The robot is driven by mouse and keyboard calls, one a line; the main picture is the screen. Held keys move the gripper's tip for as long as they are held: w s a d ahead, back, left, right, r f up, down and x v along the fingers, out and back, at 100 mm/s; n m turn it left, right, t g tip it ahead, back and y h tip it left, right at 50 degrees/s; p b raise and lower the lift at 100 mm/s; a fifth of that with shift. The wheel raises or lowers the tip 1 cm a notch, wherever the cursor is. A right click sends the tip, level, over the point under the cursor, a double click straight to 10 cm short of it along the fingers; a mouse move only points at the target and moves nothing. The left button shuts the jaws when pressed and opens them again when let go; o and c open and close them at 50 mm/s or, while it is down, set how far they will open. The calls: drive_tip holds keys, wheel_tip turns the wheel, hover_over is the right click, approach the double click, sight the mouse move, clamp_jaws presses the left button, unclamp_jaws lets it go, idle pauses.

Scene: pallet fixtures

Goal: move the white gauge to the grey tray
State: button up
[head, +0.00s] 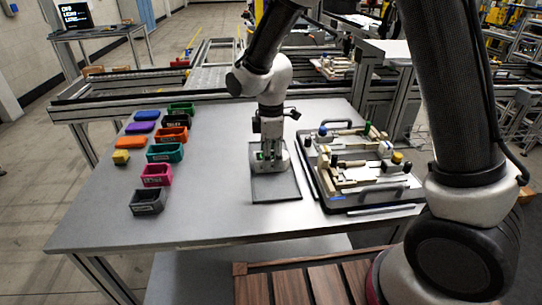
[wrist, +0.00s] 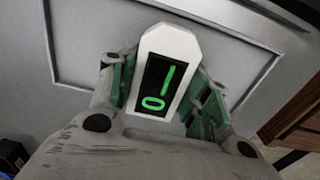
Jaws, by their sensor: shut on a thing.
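My gripper (head: 270,165) is at the far part of the grey tray (head: 276,190) and points down. In the wrist view, my gripper (wrist: 160,95) is shut on the white gauge (wrist: 186,44), with a green-padded finger on each side of it. The gauge has a white casing with a pointed end and a black face with green marks. The tray's flat grey surface (wrist: 90,40) lies beyond the gauge. In the head view the gauge is mostly hidden by the fingers, and I cannot tell whether it touches the tray.
Several coloured bins, such as the pink bin (head: 157,175) and the dark grey bin (head: 148,202), stand at the left of the table. A fixture pallet (head: 360,170) with handles lies right of the tray. The table between bins and tray is clear.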

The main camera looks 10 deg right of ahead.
sight(271, 155)
drive_tip(key=o, duration=1.2)
drive_tip(key=shift+f, duration=0.1)
wheel_tip(271, 155, up, 11)
drive_tip(key=s+d+r+m+t, duration=0.1)
drive_tip(key=s+d+r+m, duration=0.2)
drive_tip(key=d+r+m, duration=0.5)
drive_tip(key=s+d+r+m+t, duration=0.1)
drive_tip(key=s+d+m, duration=0.2)
drive_tip(key=s+d, duration=0.3)
drive_tip(key=s+d+r+m+t, duration=0.1)
drive_tip(key=s+d+m, duration=0.2)
drive_tip(key=s+d, duration=0.3)
drive_tip(key=s+d+m+t, duration=0.1)
drive_tip(key=s+d+m, duration=0.3)
drive_tip(key=d, duration=0.4)
drive_tip(key=shift+s+d+r, duration=0.1)
drive_tip(key=shift+s+r, duration=0.1)
drive_tip(key=shift+s, duration=0.25)
drive_tip(key=shift+s+d+r, duration=0.1)
drive_tip(key=shift+s+r, duration=0.1)
drive_tip(key=shift+s, duration=0.25)
